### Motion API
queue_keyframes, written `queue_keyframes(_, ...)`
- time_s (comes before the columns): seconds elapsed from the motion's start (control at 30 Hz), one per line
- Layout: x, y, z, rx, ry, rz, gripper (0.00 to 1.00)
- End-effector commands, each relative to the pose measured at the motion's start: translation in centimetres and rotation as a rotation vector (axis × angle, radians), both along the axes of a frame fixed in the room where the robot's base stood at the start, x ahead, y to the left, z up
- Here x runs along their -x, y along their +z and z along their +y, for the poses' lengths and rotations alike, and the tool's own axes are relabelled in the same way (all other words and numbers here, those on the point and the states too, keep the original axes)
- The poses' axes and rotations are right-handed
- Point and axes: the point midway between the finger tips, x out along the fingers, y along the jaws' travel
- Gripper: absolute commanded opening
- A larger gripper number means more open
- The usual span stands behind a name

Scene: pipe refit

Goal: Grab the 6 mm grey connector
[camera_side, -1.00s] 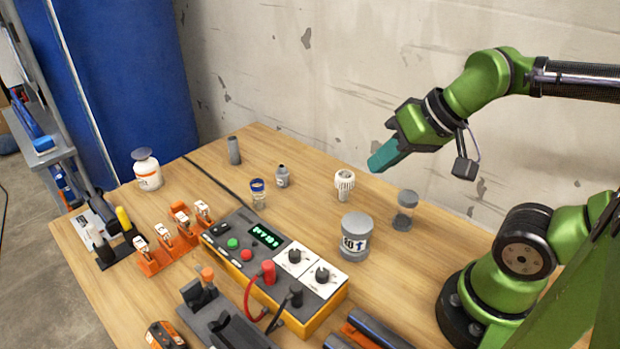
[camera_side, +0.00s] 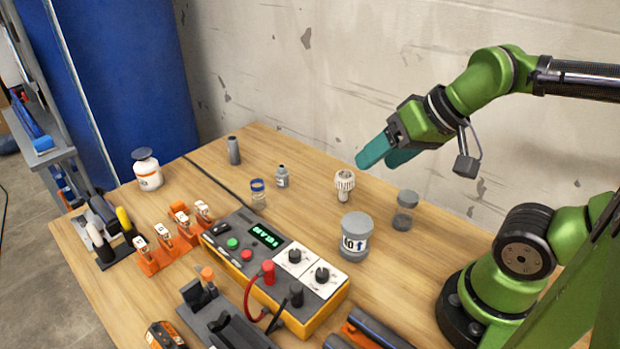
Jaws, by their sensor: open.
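My gripper (camera_side: 379,161) is open and empty, with its two teal fingers apart. It is in the air over the back right of the table. A white ribbed fitting (camera_side: 344,184) stands below and to the left of the fingers, apart from them. A grey cylinder (camera_side: 234,151) stands at the back left of the table, and a small grey bottle-shaped piece (camera_side: 282,177) stands nearer the middle. Orange holders (camera_side: 160,251) at the left carry several small white-topped pieces. No size marking can be read, so I cannot tell which piece is the 6 mm grey connector.
A yellow-sided control box (camera_side: 275,267) with cables fills the middle front. A white bottle (camera_side: 147,172) stands at the left. The wall (camera_side: 330,70) rises behind the table.

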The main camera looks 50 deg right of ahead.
Motion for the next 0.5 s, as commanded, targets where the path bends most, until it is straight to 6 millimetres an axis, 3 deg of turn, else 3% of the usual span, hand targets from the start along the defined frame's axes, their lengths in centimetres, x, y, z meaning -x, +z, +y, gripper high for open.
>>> queue_keyframes(0.17, 0.0, -0.1, 0.0, 0.0, 0.0, 0.003, 0.66)
queue_keyframes(0.3, -0.7, -1.4, -0.1, -0.001, -0.003, 0.068, 0.66)
queue_keyframes(0.37, -1.7, -1.8, -0.2, 0.001, -0.006, 0.105, 0.66)
queue_keyframes(0.5, -6.0, -2.6, -1.0, 0.031, 0.002, 0.184, 0.66)
